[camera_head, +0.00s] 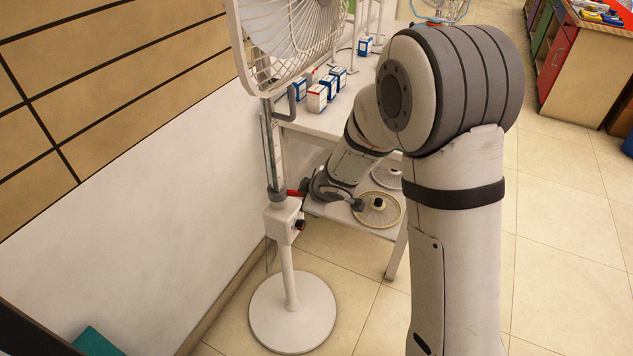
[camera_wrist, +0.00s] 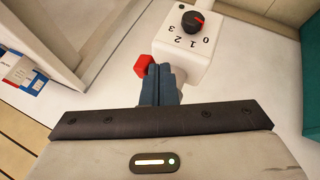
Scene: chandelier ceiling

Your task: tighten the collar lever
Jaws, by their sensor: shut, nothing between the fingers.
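The white pedestal fan's stand (camera_head: 288,285) rises beside the wall. A grey collar (camera_head: 277,196) sits on its pole above a white control box (camera_head: 284,220). A red collar lever (camera_head: 292,193) sticks out from the collar to the right, toward my gripper. In the wrist view the lever's red end (camera_wrist: 144,65) shows at the left side of the fingertips, touching or very close. My gripper (camera_wrist: 162,70) is shut, its dark blue fingers together with nothing between them. The collar itself is hidden in the wrist view.
The control box's dial (camera_wrist: 192,22), numbered 0 to 3, is just beyond the fingertips. A white table (camera_head: 330,125) with small boxes (camera_head: 317,98) stands behind the fan. Round fan guards (camera_head: 379,222) lie on its lower shelf.

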